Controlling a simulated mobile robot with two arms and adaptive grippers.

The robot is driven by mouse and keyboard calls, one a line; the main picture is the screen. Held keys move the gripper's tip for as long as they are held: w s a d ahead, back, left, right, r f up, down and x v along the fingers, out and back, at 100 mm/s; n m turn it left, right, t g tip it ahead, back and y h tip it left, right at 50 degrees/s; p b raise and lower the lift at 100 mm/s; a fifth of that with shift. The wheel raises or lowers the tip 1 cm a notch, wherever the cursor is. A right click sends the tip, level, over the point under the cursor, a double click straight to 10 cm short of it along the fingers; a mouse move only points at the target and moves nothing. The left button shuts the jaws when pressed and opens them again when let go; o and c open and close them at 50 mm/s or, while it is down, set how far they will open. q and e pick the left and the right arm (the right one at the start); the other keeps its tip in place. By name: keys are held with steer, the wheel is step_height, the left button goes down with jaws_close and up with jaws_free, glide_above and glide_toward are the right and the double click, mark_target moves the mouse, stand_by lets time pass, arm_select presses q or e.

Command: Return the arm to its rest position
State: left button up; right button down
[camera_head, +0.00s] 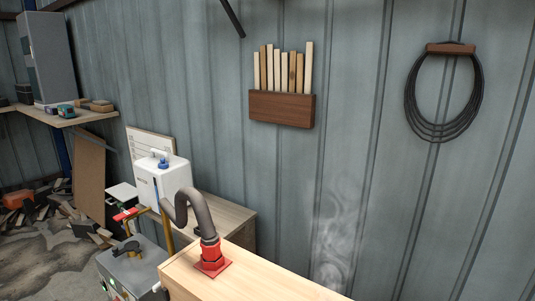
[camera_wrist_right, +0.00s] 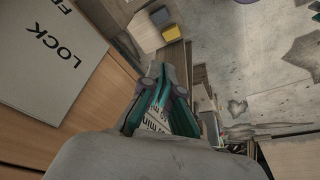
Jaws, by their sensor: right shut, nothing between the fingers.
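My right gripper (camera_wrist_right: 163,80) shows in the right wrist view, with teal and grey fingers close together and nothing between them. It is above a white printed label (camera_wrist_right: 152,122) reading "min", partly hidden by the fingers. Whether the fingers touch anything below cannot be told. Neither arm nor gripper shows in the head view, and my left gripper is in no view.
In the head view, a white tank (camera_head: 165,182) has a grey hose (camera_head: 196,208) running to a red fitting (camera_head: 212,258) on a wooden box (camera_head: 250,280). Faint steam rises by the wall. In the right wrist view, a grey panel (camera_wrist_right: 45,50) marked "LOCK" is at left; concrete floor (camera_wrist_right: 250,60) is at right.

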step_height(320, 180, down, 28)
steer(key=s+g+b, duration=0.1)
steer(key=s+b, duration=0.1)
steer(key=b, duration=0.2)
steer(key=s+d+f+g+b, duration=0.1)
steer(key=s+d+f+b, duration=0.1)
steer(key=s+f, duration=1.4)
step_height(320, 180, down, 3)
steer(key=shift+s+d+r+b, duration=0.15)
steer(key=shift+s+d+b, duration=0.15)
steer(key=shift+d, duration=0.15)
